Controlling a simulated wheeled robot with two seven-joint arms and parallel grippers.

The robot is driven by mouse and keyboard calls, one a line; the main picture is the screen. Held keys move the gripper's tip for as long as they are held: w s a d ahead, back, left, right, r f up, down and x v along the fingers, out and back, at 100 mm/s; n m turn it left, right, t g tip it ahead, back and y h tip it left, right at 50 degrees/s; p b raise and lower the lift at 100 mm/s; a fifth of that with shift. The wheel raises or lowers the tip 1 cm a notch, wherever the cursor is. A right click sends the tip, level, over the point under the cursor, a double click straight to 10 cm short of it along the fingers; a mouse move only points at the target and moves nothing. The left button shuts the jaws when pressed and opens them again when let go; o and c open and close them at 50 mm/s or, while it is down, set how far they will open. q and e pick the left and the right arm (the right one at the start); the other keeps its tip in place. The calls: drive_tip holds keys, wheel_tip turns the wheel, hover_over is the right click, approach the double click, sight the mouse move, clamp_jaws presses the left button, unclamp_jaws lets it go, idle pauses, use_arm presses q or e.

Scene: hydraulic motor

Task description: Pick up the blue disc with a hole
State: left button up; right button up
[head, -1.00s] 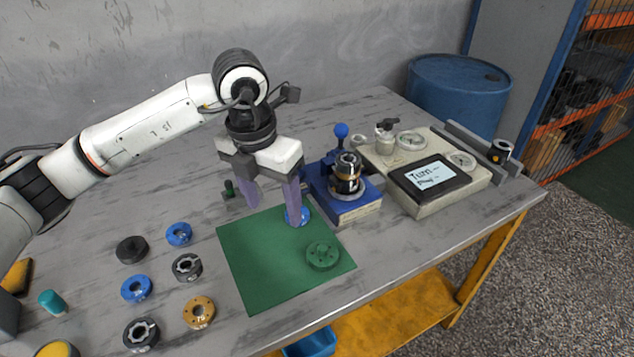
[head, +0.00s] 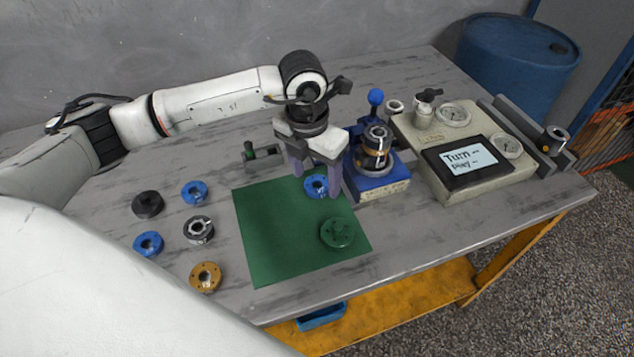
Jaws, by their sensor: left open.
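A blue disc with a hole (head: 316,186) lies on the green mat (head: 270,235), near its far right corner. My left gripper (head: 318,188) is open above and around the disc, with one finger on each side of it in the picture. I cannot tell whether the fingers touch it. Two more blue discs lie on the bare table: one (head: 194,192) left of the mat, and another (head: 148,244) nearer the left edge. My right gripper is not in view.
A green disc (head: 337,233) lies on the mat. Black, grey and gold rings (head: 205,277) lie left of it. A blue fixture (head: 384,186) holding a metal assembly stands close right of my gripper. A device with a screen (head: 468,163) stands farther right.

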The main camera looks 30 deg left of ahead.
use_arm(q)
drive_tip(key=shift+w+f, duration=0.1)
drive_tip(key=shift+f, duration=0.45)
drive_tip(key=c, duration=1.3)
wheel_tip(320, 180, up, 10)
drive_tip(key=shift+r+b, duration=0.1)
drive_tip(key=shift+b, duration=0.3)
drive_tip(key=shift+r, duration=0.1)
drive_tip(key=shift+r+p, duration=0.5)
drive_tip(key=shift+r, duration=0.2)
